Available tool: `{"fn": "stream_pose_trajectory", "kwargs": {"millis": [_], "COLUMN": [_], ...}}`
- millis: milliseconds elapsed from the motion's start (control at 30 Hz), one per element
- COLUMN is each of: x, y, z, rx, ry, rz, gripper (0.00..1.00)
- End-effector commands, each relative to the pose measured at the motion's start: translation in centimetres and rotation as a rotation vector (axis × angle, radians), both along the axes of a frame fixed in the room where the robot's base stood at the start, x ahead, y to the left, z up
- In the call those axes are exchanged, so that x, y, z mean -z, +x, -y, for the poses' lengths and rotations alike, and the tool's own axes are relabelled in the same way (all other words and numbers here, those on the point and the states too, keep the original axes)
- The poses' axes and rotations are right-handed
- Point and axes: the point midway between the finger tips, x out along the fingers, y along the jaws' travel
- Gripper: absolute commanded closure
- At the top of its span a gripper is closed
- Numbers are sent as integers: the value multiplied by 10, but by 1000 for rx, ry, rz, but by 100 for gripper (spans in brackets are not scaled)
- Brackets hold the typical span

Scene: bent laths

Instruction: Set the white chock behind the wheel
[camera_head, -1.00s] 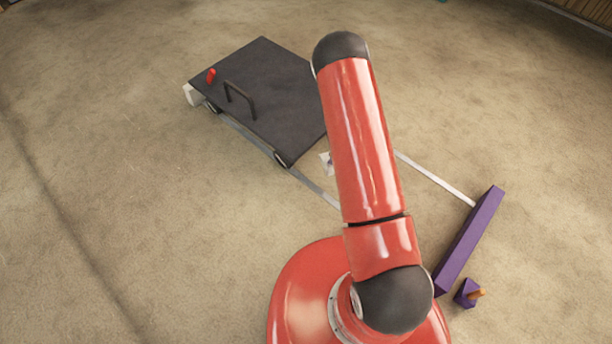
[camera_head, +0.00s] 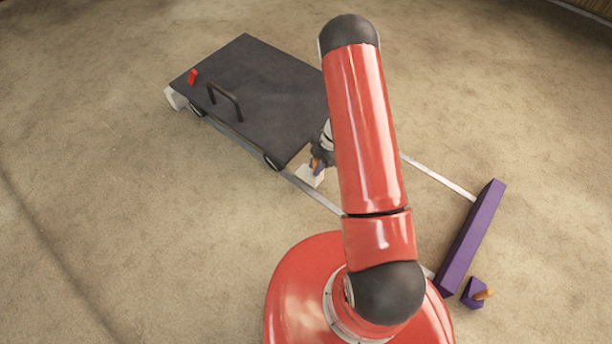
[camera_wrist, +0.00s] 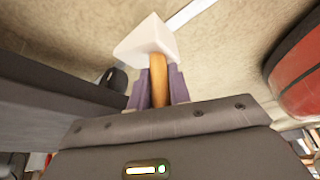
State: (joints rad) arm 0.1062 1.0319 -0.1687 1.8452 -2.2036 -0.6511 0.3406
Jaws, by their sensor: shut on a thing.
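The white chock (camera_head: 311,177) is beside the near right corner of the dark flat cart (camera_head: 265,85), over or on the pale rail. In the wrist view the chock (camera_wrist: 146,40) sits beyond my fingertips, with its orange-brown peg (camera_wrist: 158,78) between them. My gripper (camera_wrist: 159,83) is shut on that peg; it also shows in the head view (camera_head: 318,163), partly behind my arm. A cart wheel (camera_head: 272,161) is left of the chock with a gap between. The wheel also shows in the wrist view (camera_wrist: 117,78). Whether the chock touches the floor is unclear.
A purple bar (camera_head: 472,236) lies across the rails' right end. A purple block with an orange peg (camera_head: 474,293) stands near it. A white block (camera_head: 175,98) is at the cart's left end. The cart carries a dark handle (camera_head: 226,99) and a red tab (camera_head: 193,76).

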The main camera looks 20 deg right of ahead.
Motion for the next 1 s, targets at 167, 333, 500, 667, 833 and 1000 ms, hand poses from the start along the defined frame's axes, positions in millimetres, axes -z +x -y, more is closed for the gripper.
{"fn": "stream_pose_trajectory", "kwargs": {"millis": [167, 333, 500, 667, 833, 1000], "x": [0, 0, 28, 36, 35, 38], "y": [-3, -5, -6, -5, -6, -6], "z": [-19, -33, -35, -35, -35, -35], "rx": [1, 0, 6, 3, 2, 3], "ry": [-1, 1, 1, 0, -1, 0], "rz": [1, 0, -2, 1, 0, 0], "gripper": [100, 100, 100, 100, 100, 74]}}
